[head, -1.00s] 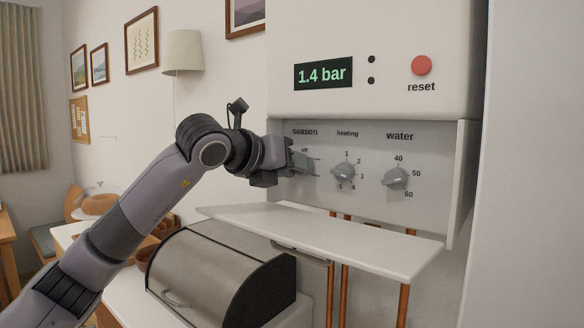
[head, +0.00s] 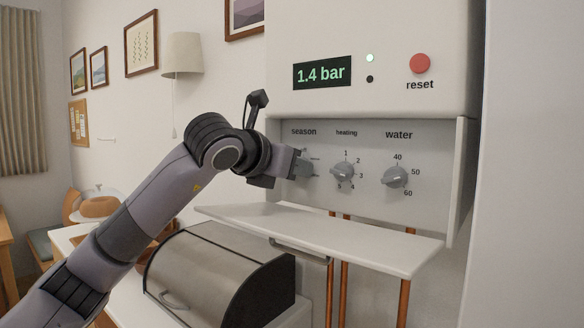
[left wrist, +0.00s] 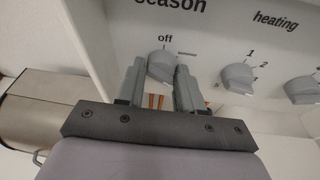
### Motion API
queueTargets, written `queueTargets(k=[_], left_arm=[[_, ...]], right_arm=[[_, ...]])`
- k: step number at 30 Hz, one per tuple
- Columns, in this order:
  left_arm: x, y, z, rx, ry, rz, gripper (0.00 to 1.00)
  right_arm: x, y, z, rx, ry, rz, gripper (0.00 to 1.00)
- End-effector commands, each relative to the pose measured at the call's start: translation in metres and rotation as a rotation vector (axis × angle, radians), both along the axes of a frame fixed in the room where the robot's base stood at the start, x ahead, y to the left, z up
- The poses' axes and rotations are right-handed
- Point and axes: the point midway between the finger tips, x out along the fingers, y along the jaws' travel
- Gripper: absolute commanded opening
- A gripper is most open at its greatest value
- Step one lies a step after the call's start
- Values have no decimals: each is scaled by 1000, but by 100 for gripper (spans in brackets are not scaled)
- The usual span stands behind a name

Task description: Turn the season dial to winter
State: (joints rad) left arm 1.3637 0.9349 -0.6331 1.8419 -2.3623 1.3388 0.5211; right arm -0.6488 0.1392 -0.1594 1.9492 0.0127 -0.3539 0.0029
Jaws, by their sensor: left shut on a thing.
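The season dial (left wrist: 161,67) is a light grey knob on the boiler's control panel, under the word "season". In the left wrist view my left gripper (left wrist: 160,80) has one finger on each side of it, shut on it. An "off" mark shows above the dial; a small mark to its right is too small to read. Where the dial points I cannot tell. In the head view the left gripper (head: 297,166) reaches the panel from the left and mostly covers the season dial (head: 305,171). My right gripper is not in view.
The heating dial (head: 345,171) and water dial (head: 396,177) sit to the right. The open white flap (head: 330,236) juts out below, over a bread box (head: 215,272).

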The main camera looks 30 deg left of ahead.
Motion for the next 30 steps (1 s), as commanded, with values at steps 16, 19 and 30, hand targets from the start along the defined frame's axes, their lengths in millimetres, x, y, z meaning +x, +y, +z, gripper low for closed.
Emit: queueTargets(k=[16, 19, 30], left_arm=[[-1, 0, 0, 0, 0, -1, 44], [-7, 0, 2, 0, -2, 0, 44], [-60, -2, 17, 2, -3, -1, 44]], right_arm=[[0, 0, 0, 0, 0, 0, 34], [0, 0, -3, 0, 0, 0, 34], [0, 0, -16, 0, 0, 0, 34]])
